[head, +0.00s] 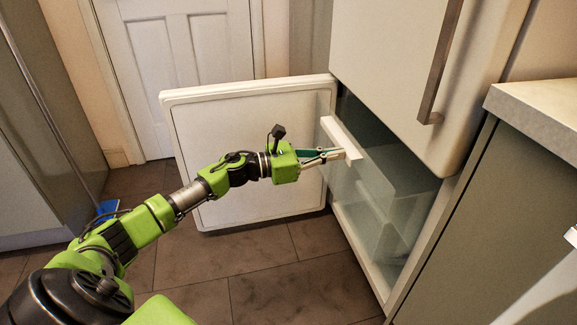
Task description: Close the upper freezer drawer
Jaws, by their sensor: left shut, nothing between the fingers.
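The upper freezer drawer (340,138) has a pale front edge and stands at the top of the open freezer compartment (385,215). Clear, see-through drawer walls show behind and below it. My left gripper (341,155) is at this front edge, its fingers shut and empty. The fingertips look to be touching the edge or very close to it; I cannot tell which. The freezer door (245,165) is swung open to the left, behind my left arm.
The closed upper fridge door (400,60) with its long handle (440,65) is above the compartment. A counter (540,110) stands at the right and a grey cabinet (40,120) at the left. A white room door (180,60) is behind.

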